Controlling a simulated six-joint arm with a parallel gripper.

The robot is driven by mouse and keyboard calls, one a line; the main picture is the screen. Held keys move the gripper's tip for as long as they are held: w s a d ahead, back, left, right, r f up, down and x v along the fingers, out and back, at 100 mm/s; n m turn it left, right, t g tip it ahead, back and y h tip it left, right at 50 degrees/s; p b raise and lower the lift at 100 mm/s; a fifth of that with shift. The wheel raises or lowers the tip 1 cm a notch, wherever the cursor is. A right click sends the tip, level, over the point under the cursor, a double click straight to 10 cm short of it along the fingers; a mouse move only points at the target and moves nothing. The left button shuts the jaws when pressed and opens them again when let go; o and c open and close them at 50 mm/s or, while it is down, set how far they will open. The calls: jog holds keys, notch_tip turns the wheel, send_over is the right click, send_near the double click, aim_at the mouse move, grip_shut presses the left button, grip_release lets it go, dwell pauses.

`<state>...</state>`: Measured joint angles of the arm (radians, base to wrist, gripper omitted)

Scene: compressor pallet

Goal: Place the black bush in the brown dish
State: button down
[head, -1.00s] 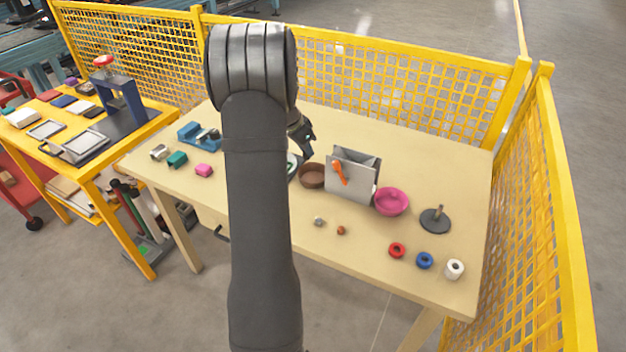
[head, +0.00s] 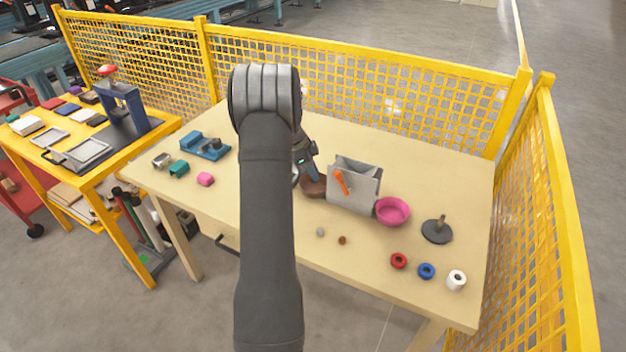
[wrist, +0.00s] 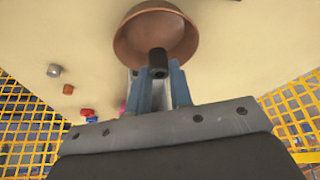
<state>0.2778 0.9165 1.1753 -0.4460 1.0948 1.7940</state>
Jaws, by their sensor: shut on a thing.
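The brown dish (head: 314,188) stands on the table left of a grey box, partly hidden behind my gripper in the head view. In the wrist view the brown dish (wrist: 133,48) lies just beyond my fingertips. My gripper (wrist: 159,80) is shut on the black bush (wrist: 158,62), a small dark cylinder with a hole in its end. The bush overlaps the near rim of the dish in the wrist view; its height above the dish is hard to tell. In the head view my gripper (head: 311,176) is at the dish and the bush is hidden.
The grey box (head: 355,186) with an orange handle stands close to the right of the dish, with a pink bowl (head: 392,211) beyond it. A dark disc with a peg (head: 437,230) and several coloured rings are further right. The back of the table is clear.

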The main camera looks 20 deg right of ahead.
jog(key=shift+f, duration=1.75)
jog(key=shift+f, duration=0.1)
jog(key=c, duration=1.3)
grip_release()
jog(key=v, duration=1.2)
